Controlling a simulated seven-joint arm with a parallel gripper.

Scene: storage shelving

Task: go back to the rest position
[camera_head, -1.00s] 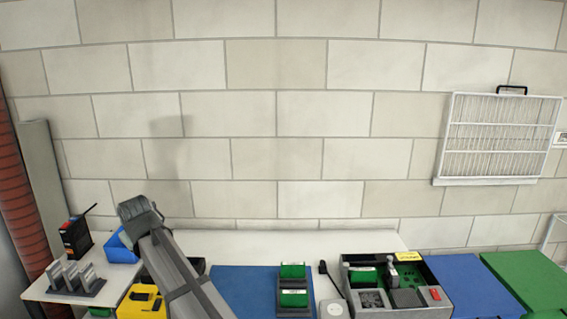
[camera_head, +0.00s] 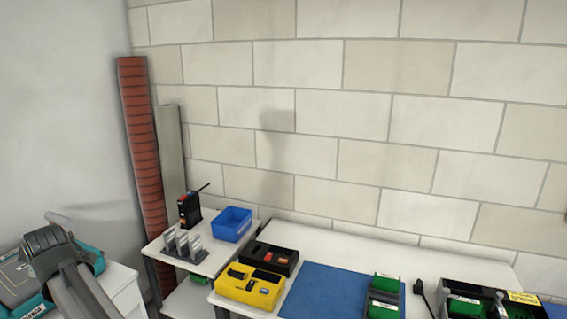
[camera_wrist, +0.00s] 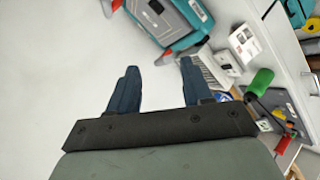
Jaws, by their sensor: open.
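In the head view, my grey arm shows at the lower left, in front of a teal case; the fingers cannot be made out there. No object is held.
A teal case (camera_wrist: 181,15) lies past the fingers, beside a green-handled tool (camera_wrist: 260,82). A yellow case (camera_head: 250,287) and a blue mat (camera_head: 322,292) lie on the white bench.

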